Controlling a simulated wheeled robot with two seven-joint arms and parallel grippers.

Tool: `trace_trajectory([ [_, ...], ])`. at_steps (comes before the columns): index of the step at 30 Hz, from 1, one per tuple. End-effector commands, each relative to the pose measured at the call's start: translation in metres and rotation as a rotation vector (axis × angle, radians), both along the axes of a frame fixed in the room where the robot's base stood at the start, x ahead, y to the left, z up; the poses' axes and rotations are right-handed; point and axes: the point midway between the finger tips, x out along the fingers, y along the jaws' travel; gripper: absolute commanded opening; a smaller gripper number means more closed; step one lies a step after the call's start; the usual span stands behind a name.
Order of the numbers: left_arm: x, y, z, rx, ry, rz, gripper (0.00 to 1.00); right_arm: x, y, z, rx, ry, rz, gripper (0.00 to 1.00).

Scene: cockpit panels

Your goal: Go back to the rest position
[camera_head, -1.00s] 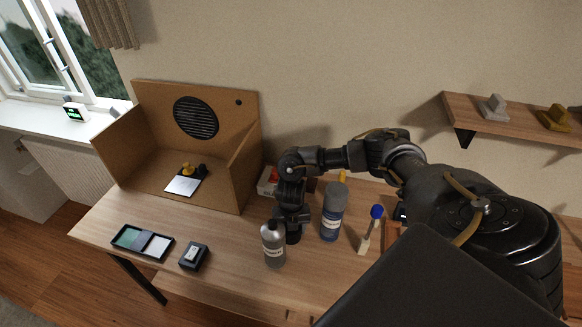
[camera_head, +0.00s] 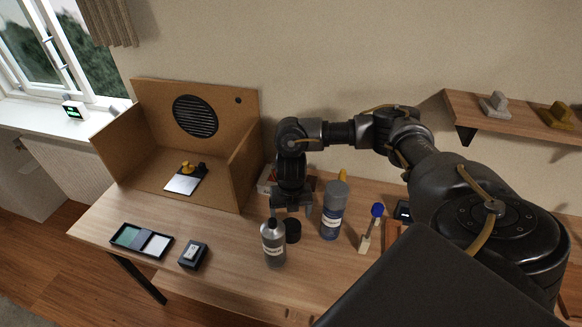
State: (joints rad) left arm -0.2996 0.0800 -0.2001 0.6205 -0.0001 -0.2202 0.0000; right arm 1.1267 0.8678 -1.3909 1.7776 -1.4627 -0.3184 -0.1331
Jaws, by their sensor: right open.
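My right arm comes in from the right and bends down over the table (camera_head: 225,270). Its gripper (camera_head: 291,213) points downward, open, behind a grey labelled bottle (camera_head: 272,246) and left of a blue can with a grey cap (camera_head: 333,212). A small dark round cap (camera_head: 292,231) lies on the table beside the bottle, just below the gripper, and appears apart from it. The bottle stands upright. My left gripper is not in the picture.
A brown open box with a round vent (camera_head: 196,117) stands at the back left, holding a white plate and a yellow item. A blue-tipped brush (camera_head: 367,235) stands right of the can. A black tray (camera_head: 142,241) and a small black box (camera_head: 193,255) lie at the front left. A wall shelf (camera_head: 520,125) is at right.

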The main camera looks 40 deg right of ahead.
Motion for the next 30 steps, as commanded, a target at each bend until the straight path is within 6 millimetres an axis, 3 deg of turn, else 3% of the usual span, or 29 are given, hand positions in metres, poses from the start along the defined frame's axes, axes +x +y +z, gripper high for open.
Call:
trace_trajectory([
  [1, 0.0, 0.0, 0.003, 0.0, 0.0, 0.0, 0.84, 0.001, -0.001, 0.012, -0.002, -0.003, 0.001, 0.83],
  [7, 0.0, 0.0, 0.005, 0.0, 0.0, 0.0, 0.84, 0.0, 0.0, 0.033, -0.001, -0.002, 0.001, 0.83],
  [22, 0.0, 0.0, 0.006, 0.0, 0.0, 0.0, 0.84, -0.001, 0.0, 0.039, 0.002, 0.003, -0.004, 0.83],
  [26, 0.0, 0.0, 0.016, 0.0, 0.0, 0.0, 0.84, 0.0, 0.004, 0.049, 0.065, 0.008, -0.055, 0.83],
  [30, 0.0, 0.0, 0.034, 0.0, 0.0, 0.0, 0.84, 0.007, 0.012, 0.073, 0.215, 0.01, -0.171, 0.83],
])
